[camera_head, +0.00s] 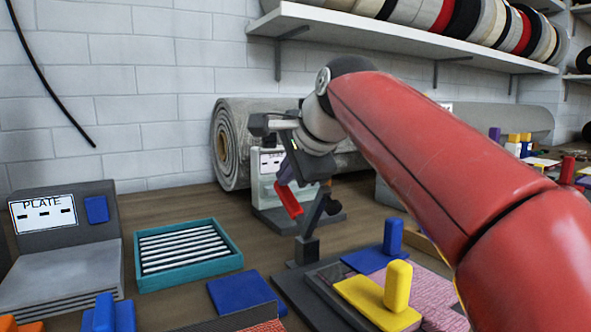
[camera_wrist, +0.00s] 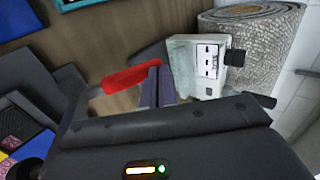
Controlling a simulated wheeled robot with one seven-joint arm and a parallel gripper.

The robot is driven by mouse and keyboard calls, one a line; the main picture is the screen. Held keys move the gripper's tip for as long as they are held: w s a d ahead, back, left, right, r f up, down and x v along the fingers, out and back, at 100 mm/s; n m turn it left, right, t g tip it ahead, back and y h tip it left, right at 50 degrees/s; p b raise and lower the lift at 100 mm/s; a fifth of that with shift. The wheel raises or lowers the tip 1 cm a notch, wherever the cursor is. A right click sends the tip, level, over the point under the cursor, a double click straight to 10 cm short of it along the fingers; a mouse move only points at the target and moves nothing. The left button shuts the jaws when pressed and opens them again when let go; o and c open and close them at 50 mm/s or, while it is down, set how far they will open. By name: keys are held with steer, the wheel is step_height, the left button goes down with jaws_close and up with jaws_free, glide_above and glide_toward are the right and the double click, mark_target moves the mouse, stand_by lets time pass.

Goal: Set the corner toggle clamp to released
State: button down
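The toggle clamp (camera_head: 307,250) stands at the back corner of a dark fixture plate, mid picture in the head view. Its red handle (camera_head: 289,201) leans up and to the left there; the handle (camera_wrist: 130,80) also shows left of the fingers in the wrist view. My gripper (camera_head: 284,173) hangs over the clamp from the red arm, its fingertips close to the handle's upper end. In the wrist view the two purplish fingers (camera_wrist: 160,84) lie together, with the handle's end against or just behind them. Contact is unclear. Much of the clamp is hidden in the wrist view.
A pale boxy device (camera_head: 268,178) and a rolled grey rug (camera_head: 232,140) stand behind the clamp. A teal tray (camera_head: 232,262) of rods lies left. A yellow knob (camera_head: 397,287) and a blue knob (camera_head: 393,236) rise from the fixture in front.

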stand_by(0.6)
steer(key=v, duration=0.7)
steer(key=shift+s+d+r+p, duration=0.2)
steer(key=shift+s+r+p, duration=0.05)
steer(key=shift+p, duration=0.15)
